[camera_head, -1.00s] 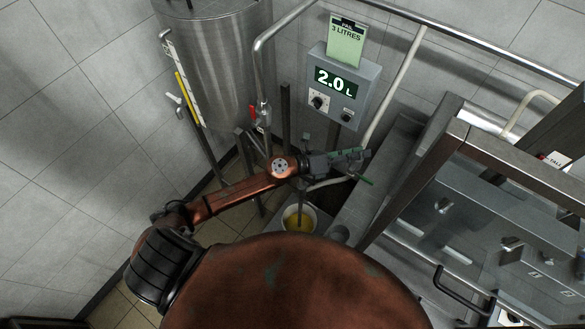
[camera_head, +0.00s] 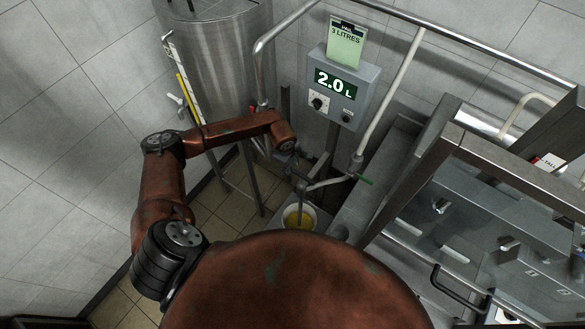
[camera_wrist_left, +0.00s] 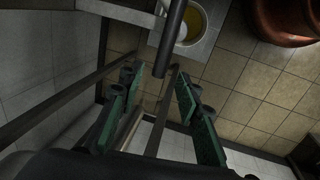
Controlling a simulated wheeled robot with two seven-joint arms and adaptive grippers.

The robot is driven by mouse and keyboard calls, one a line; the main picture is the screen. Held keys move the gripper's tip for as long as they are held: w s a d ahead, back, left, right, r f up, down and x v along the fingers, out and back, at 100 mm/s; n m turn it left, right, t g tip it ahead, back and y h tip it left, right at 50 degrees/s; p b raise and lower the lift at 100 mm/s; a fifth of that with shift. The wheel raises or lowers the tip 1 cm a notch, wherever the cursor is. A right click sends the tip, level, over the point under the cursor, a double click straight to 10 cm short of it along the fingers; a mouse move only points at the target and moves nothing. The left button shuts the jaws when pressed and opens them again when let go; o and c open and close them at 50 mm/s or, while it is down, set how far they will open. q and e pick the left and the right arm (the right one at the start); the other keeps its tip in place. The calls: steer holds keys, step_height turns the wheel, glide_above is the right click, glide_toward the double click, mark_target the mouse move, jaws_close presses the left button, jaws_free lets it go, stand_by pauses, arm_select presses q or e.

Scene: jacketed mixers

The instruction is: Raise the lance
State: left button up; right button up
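In the head view a thin lance (camera_head: 302,198) stands over a white bucket (camera_head: 313,219) holding yellow liquid, its lower end in or over the bucket. A pale hose (camera_head: 328,183) runs from its top toward a green-handled valve (camera_head: 364,180). My right gripper is not in view.
A control box (camera_head: 342,88) reads 2.0 L, with a card saying 3 LITRES above it. A steel tank (camera_head: 222,60) stands at the back left. Steel frames and a bench (camera_head: 480,225) fill the right. Tiled floor (camera_head: 226,200) is open at the left.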

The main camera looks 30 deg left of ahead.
mark_target(293, 170)
arm_select(q)
steer(key=shift+w+d+f, duration=0.1)
steer(key=shift+w+f, duration=0.05)
steer(key=shift+f, duration=0.65)
steer(key=shift+w+f, duration=0.1)
steer(key=shift+f, duration=0.7)
jaws_close()
